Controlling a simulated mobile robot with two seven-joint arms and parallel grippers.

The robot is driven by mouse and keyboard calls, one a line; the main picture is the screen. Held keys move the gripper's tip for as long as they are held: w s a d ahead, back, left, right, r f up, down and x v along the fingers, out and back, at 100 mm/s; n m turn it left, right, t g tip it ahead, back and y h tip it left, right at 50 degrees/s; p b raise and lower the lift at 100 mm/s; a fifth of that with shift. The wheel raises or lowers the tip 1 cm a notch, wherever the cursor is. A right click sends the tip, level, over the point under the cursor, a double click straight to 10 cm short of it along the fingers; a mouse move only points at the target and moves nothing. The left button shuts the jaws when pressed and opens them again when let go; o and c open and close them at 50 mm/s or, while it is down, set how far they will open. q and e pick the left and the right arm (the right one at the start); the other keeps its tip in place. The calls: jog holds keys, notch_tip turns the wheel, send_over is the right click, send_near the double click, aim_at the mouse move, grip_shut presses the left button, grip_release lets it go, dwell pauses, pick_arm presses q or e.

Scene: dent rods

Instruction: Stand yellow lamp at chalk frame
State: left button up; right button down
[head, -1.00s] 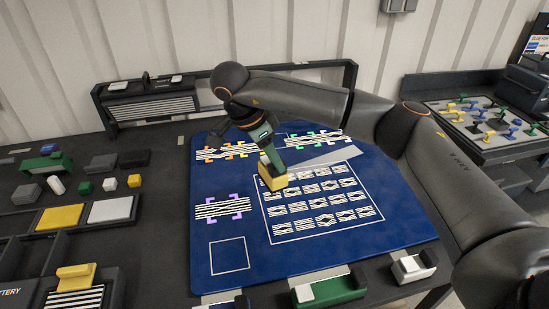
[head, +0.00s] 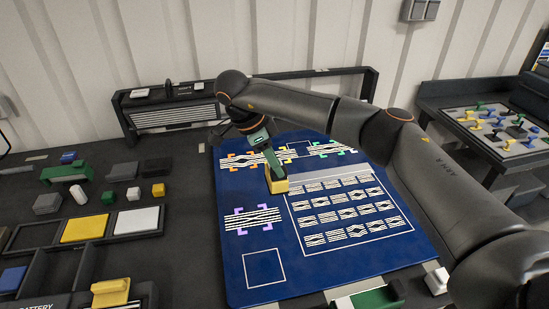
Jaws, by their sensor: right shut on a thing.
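My right gripper (head: 268,163) points down over the blue mat and is shut on the yellow lamp (head: 278,185), a small blocky yellow piece. The lamp is at the upper left corner of the large white-lined grid, below the orange-cornered stripes. I cannot tell whether it touches the mat. White-lined empty squares that could be the chalk frame show on the mat: one at the lower left (head: 264,267), and a smaller one at the back (head: 300,149), between the orange and green corner marks and partly hidden by my arm. My left gripper is out of view.
The blue mat (head: 237,200) also has purple corner marks around stripes (head: 254,219). Another yellow piece (head: 110,292) stands at the lower left. A green and white piece (head: 370,299) is at the front edge. Small blocks and trays fill the left table.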

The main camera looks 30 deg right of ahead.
aim_at(275, 194)
notch_tip(275, 194, down, 4)
jog(key=shift+r, duration=0.25)
notch_tip(275, 194, down, 4)
jog(key=shift+r+b, duration=0.2)
jog(key=shift+b, duration=0.6)
jog(key=shift+f+b, duration=0.8)
jog(key=shift+f, duration=0.35)
jog(key=shift+f+b, duration=0.3)
jog(key=shift+f, duration=0.2)
jog(key=c, duration=0.5)
grip_release()
jog(key=shift+b+v, duration=0.65)
jog(key=shift+v, duration=5.65)
